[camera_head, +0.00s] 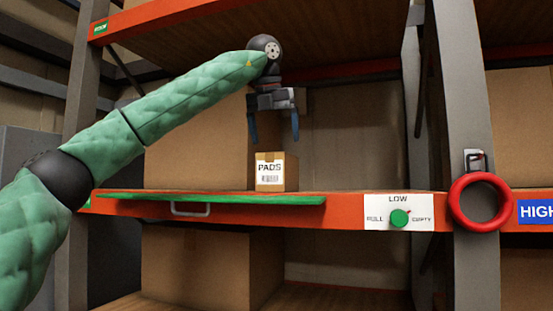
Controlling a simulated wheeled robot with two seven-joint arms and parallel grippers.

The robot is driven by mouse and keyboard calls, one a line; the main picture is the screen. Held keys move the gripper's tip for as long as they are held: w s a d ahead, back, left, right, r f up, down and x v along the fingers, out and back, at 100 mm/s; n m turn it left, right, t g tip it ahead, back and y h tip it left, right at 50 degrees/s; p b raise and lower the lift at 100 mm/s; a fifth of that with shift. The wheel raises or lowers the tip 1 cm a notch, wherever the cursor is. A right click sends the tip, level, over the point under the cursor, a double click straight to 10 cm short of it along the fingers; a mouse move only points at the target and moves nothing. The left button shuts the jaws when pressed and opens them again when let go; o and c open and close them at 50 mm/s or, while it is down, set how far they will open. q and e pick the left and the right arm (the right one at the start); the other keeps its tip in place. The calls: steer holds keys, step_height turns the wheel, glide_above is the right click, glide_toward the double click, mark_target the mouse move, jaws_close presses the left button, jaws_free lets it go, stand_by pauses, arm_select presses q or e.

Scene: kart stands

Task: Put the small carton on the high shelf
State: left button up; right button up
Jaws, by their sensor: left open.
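The small carton (274,172) is a brown box with a white label reading PADS. It stands upright on the middle shelf (345,202), close to its orange front edge. My left gripper (274,128) hangs above the carton with its two dark blue fingers pointing down and spread apart. It is open and holds nothing. The fingertips are above the carton's top, apart from it. A blue sign reading HIGH (536,212) is on the orange beam at the right, past the post. My right gripper is not in view.
A larger brown box (195,140) stands behind the carton at left. A green strip (210,199) with a grey handle runs along the shelf front. A LOW label (398,200) with a green knob and a red ring (480,202) are to the right. A shelf overhangs above.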

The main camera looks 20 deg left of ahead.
arm_select(q)
steer(key=shift+b+v, duration=0.5)
steer(key=shift+v, duration=1.8)
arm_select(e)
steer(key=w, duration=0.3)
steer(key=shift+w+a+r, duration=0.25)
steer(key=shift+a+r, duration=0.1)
arm_select(q)
steer(key=shift+f, duration=0.1)
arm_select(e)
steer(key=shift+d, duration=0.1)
